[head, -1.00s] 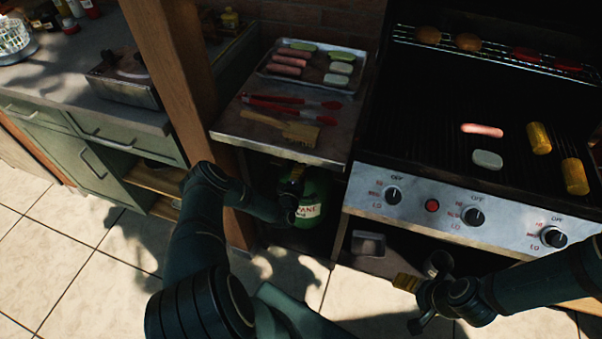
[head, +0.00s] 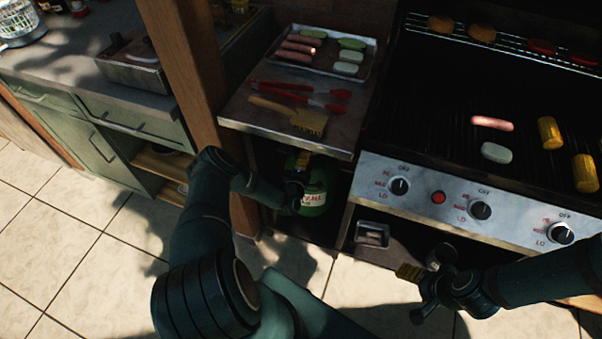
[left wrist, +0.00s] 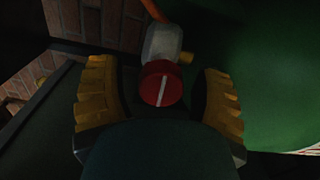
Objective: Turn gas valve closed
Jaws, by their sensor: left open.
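The green gas tank (head: 316,192) stands in the open compartment under the side shelf, left of the grill. Its red round valve knob (left wrist: 161,84), with a white line tilted slightly from upright, shows in the left wrist view below a grey fitting (left wrist: 161,42). My left gripper (head: 298,172) is at the tank's top. In the left wrist view its yellow-padded fingers (left wrist: 160,100) are open, one on each side of the knob, with visible gaps. The head view hides the knob. My right gripper (head: 415,290) hangs in front of the grill, away from the tank; its opening is unclear.
A wooden post (head: 185,70) stands left of the tank. The side shelf (head: 240,108) above holds tongs, a brush and a food tray (head: 370,62). The grill's control panel (head: 450,208) is to the right. A brick wall (left wrist: 85,25) is behind the tank.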

